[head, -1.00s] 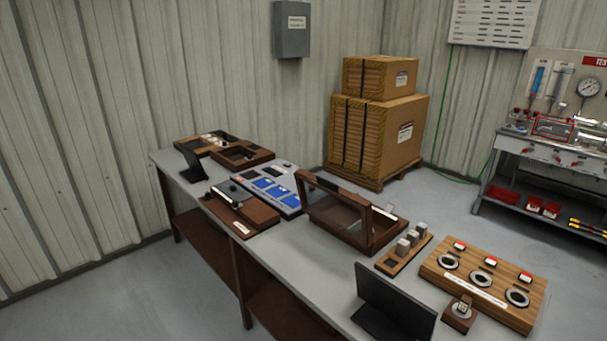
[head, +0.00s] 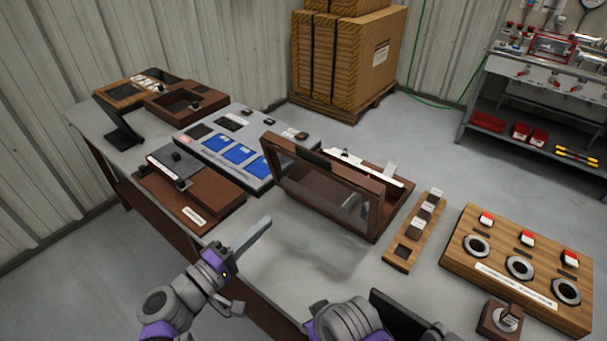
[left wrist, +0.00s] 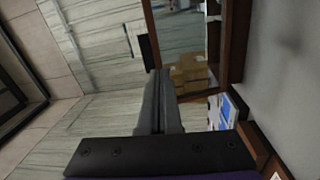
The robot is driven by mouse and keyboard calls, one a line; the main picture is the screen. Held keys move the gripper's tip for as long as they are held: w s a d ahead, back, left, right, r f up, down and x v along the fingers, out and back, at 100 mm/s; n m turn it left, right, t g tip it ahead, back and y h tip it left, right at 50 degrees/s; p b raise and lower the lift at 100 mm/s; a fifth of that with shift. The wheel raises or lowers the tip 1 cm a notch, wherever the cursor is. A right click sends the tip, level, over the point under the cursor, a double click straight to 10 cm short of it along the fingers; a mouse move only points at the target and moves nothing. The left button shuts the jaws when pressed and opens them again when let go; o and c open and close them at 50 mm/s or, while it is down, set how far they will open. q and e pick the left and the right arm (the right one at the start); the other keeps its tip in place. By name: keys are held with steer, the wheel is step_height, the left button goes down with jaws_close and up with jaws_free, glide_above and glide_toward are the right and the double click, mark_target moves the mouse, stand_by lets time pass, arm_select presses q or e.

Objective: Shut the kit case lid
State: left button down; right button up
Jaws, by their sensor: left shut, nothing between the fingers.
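The kit case (head: 388,188) is a dark brown wooden box at the middle of the table. Its framed, see-through lid (head: 325,185) stands raised on the side nearest me. Light-coloured contents show partly behind the lid. My left gripper (head: 266,222) is shut and empty, in front of and left of the lid, apart from it. In the left wrist view the shut fingers (left wrist: 158,100) point toward the lid's brown frame (left wrist: 232,45).
A grey panel with blue pads (head: 238,152) and a brown box (head: 190,195) lie left of the case. A slotted wooden strip (head: 403,252) and a board with rings (head: 465,262) lie right.

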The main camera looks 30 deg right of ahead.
arm_select(q)
steer(key=w+d+r+n+h, duration=0.1)
steer(key=w+d, duration=0.1)
arm_select(e)
steer(key=shift+w+d+f, duration=0.2)
steer(key=shift+w+f, duration=0.1)
steer(key=shift+s+a+r, duration=0.1)
steer(key=shift+s+r, duration=0.05)
arm_select(q)
steer(key=t+p, duration=0.1)
glide_toward(312, 157)
steer(key=x, duration=0.7)
arm_select(e)
steer(key=shift+r, duration=0.6)
